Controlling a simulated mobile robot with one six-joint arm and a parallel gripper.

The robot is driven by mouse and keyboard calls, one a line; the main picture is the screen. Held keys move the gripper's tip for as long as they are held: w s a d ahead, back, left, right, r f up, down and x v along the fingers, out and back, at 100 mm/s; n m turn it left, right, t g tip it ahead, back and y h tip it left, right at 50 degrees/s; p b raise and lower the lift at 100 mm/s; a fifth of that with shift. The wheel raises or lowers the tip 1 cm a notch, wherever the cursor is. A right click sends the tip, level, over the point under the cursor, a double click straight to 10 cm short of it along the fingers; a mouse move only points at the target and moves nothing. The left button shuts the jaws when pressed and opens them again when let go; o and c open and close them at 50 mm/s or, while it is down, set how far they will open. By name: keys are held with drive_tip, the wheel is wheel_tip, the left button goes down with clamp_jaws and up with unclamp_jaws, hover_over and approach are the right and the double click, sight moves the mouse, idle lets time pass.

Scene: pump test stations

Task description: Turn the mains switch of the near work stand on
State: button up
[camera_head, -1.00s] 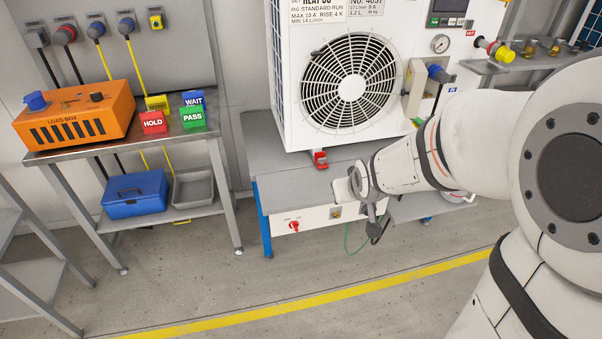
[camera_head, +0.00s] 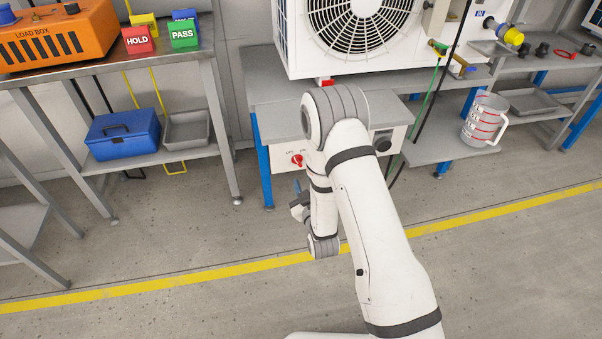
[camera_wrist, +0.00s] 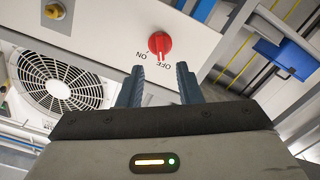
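The mains switch, a red rotary knob (camera_head: 297,160), sits on the white front panel (camera_head: 280,178) of the near work stand. In the wrist view the knob (camera_wrist: 159,43) shows ahead of my fingertips, with OFF and ON printed beside it upside down. Its handle appears to lie toward OFF. My gripper (camera_wrist: 160,76) is open and empty, its two dark blue fingers apart, and the knob lies beyond the gap between them, not touched. In the head view my gripper (camera_head: 298,190) is in front of and below the panel, partly hidden by my arm.
A white fan unit (camera_head: 355,30) stands on the work stand. To the left is a table with an orange load box (camera_head: 50,42) and a blue case (camera_head: 122,135) below. A jug (camera_head: 484,122) stands on the right lower shelf. The floor in front is clear.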

sight(298, 163)
drive_tip(key=b+x, duration=0.1)
drive_tip(key=x, duration=0.6)
drive_tip(key=shift+w+a, duration=0.1)
drive_tip(key=shift+w, duration=0.2)
drive_tip(key=shift+c, duration=0.3)
